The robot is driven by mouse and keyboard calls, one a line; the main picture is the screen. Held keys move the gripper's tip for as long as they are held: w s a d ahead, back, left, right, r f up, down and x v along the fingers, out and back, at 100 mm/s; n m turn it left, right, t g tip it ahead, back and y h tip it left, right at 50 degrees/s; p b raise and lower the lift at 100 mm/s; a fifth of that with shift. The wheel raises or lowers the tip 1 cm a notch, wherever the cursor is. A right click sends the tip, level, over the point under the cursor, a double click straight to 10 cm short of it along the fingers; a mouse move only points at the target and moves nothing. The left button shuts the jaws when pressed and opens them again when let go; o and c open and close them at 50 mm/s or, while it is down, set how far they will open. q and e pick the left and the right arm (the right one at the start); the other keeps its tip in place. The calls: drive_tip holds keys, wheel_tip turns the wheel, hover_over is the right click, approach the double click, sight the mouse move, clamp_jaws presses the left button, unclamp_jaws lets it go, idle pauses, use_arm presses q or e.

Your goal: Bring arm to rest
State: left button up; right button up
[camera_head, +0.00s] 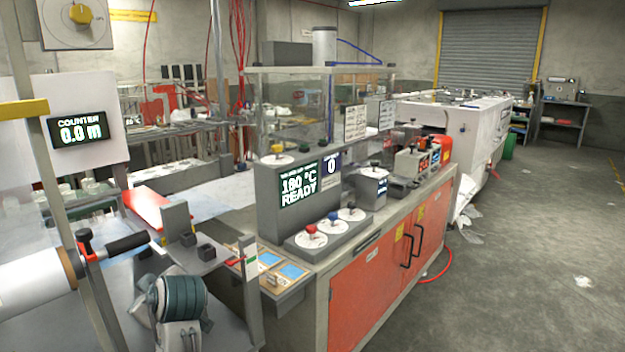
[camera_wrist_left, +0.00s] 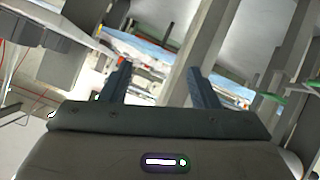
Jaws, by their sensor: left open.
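My left gripper (camera_wrist_left: 159,75) shows in the left wrist view with its two dark fingers apart. Nothing is held between the fingers. Blurred grey posts, a pale panel and a green bar lie beyond them; how far off they are I cannot tell. I cannot make out gripper fingers there. My right gripper is in neither view.
A control console (camera_head: 297,205) reads 180 °C READY above a cabinet with orange doors (camera_head: 362,275). A white film roll (camera_head: 35,285) and a black handle (camera_head: 127,243) are at the left. A counter display (camera_head: 81,131) reads 0.0 m. Open floor (camera_head: 530,270) lies to the right.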

use_arm(q)
drive_tip(key=s+d+f+m+g+h, duration=0.1)
drive_tip(key=s+f+m+h, duration=0.5)
drive_tip(key=s+f, duration=1.1)
drive_tip(key=s+d+f+m+g+h, duration=0.1)
drive_tip(key=s+d+f+m+g, duration=0.1)
drive_tip(key=s+f+m, duration=0.5)
drive_tip(key=s+d+f+m+g+h, duration=0.1)
drive_tip(key=s+d+f+m, duration=0.15)
drive_tip(key=s, duration=0.85)
wheel_tip(320, 180, down, 29)
drive_tip(key=a+g, duration=0.2)
drive_tip(key=a, duration=0.1)
drive_tip(key=s+f+n, duration=0.1)
drive_tip(key=s+f, duration=0.5)
drive_tip(key=f, duration=0.5)
drive_tip(key=shift+s+a, duration=0.15)
drive_tip(key=shift+a, duration=0.05)
drive_tip(key=shift+g, duration=0.3)
drive_tip(key=s+f, duration=0.2)
drive_tip(key=s, duration=0.1)
drive_tip(key=s+f, duration=0.3)
drive_tip(key=s, duration=0.1)
drive_tip(key=s+f, duration=0.3)
drive_tip(key=shift+s+a+f, duration=0.2)
drive_tip(key=shift+s, duration=0.2)
drive_tip(key=shift+c, duration=0.2)
